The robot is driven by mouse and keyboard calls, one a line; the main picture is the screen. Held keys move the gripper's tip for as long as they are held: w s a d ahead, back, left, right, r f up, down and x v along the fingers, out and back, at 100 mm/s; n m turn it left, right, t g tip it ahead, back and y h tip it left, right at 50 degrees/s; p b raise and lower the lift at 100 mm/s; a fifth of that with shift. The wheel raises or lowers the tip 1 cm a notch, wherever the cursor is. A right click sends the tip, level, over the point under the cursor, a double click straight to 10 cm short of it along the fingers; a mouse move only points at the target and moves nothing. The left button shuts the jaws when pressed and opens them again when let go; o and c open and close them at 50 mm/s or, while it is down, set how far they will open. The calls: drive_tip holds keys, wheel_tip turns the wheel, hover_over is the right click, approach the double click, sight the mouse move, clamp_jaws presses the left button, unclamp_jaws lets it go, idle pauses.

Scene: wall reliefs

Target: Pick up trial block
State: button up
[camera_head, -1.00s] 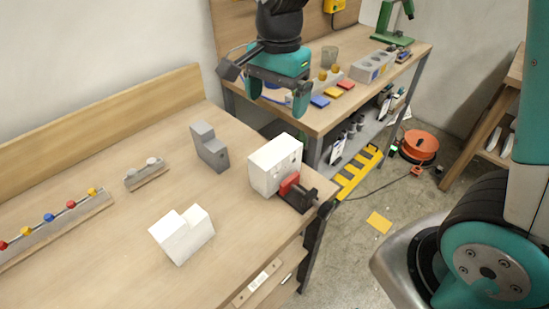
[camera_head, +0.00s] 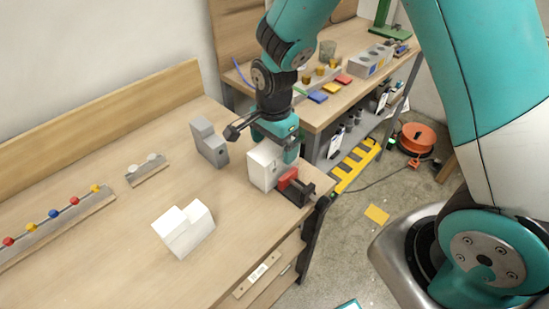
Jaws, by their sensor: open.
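Several blocks stand on the near wooden bench, and no label shows which is the trial block. A white upright block (camera_head: 262,170) stands near the right end, against a dark fixture with a red part (camera_head: 287,179). My gripper (camera_head: 274,148) is open and pointed down over this white block's top. One teal finger shows at the block's right side; the other is partly hidden, and I cannot tell if they touch it. A grey stepped block (camera_head: 210,144) stands behind to the left.
A rail with coloured knobs (camera_head: 62,212) and a small grey strip with two white knobs (camera_head: 147,169) lie at left. A second bench (camera_head: 318,118) with trays stands behind. An orange reel (camera_head: 417,138) is on the floor.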

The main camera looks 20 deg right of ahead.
drive_tip(key=shift+f, duration=1.9)
drive_tip(key=c, duration=1.1)
drive_tip(key=shift+r, duration=0.1)
drive_tip(key=shift+c, duration=0.6)
drive_tip(key=shift+r+p, duration=0.1)
drive_tip(key=shift+p, duration=0.25)
